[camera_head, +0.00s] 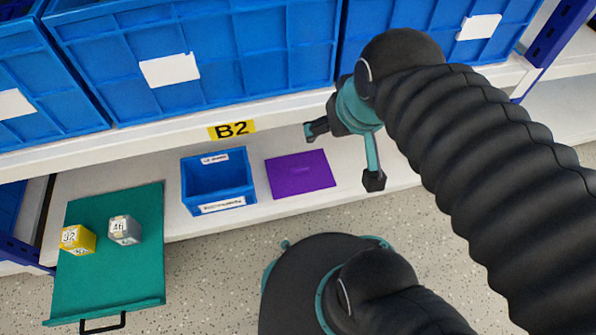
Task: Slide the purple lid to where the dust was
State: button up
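The purple lid (300,174) is a flat purple square with a faint mark in its middle. It lies flat on the white lower shelf, just right of the small blue bin (217,182). My gripper (345,156) is to the right of the lid and looks raised above the shelf. Its two teal fingers with dark tips are spread wide apart, with nothing between them. One finger tip shows above the lid's upper right corner in the picture, the other to the lid's right. I see no dust.
A green tray (107,278) with a black handle holds a yellow cube (77,239) and a grey cube (125,229) at left. Large blue crates (205,45) stand on the upper shelf, whose edge bears a yellow B2 label (231,129). The white shelf (268,214) is bare around the lid.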

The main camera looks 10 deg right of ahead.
aim_at(297, 174)
jog(key=u, duration=1.05)
jog(key=k, duration=1.7)
jog(key=z, duration=1)
